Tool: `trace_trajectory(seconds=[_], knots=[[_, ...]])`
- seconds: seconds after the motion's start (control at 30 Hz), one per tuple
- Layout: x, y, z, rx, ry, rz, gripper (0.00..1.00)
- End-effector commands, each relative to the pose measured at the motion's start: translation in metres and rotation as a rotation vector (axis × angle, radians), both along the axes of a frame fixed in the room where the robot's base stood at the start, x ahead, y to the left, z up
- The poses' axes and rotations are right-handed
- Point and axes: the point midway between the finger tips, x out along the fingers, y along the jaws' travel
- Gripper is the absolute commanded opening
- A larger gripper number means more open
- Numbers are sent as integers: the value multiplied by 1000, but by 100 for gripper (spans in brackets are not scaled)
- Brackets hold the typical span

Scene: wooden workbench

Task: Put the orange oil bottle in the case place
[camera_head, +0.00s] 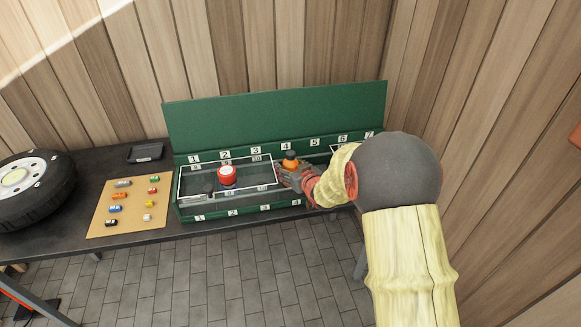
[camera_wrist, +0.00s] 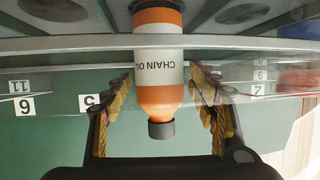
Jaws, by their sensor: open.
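The orange oil bottle (camera_head: 290,160) with a dark cap stands in the open green case (camera_head: 274,112), near label 4. In the wrist view the bottle (camera_wrist: 158,70) appears inverted, with a white band reading CHAIN OIL. My gripper (camera_head: 296,176) is at the bottle in the head view. In the wrist view my gripper (camera_wrist: 162,100) is open, with one finger on each side of the bottle and a visible gap to each. The bottle's base is at a row of round recesses. The gripper and forearm hide part of the case's right half.
A red round container (camera_head: 227,175) stands in the case's left part, inside a white-edged frame. A tan board (camera_head: 128,207) with several small toy cars, a black tray (camera_head: 146,152) and a wheel (camera_head: 30,190) are to the left. Wooden walls stand behind and to the right.

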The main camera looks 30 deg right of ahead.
Motion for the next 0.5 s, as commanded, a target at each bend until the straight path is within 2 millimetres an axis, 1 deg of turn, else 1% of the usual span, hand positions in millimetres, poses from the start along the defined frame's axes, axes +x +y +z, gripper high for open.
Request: trace_trajectory(seconds=[0.07,0.17,0.27,0.5], knots=[[0,0,4,0,0,0,58],[-9,1,9,0,0,-1,58],[-25,2,16,-1,1,-2,58],[-72,7,36,-1,0,-2,58]])
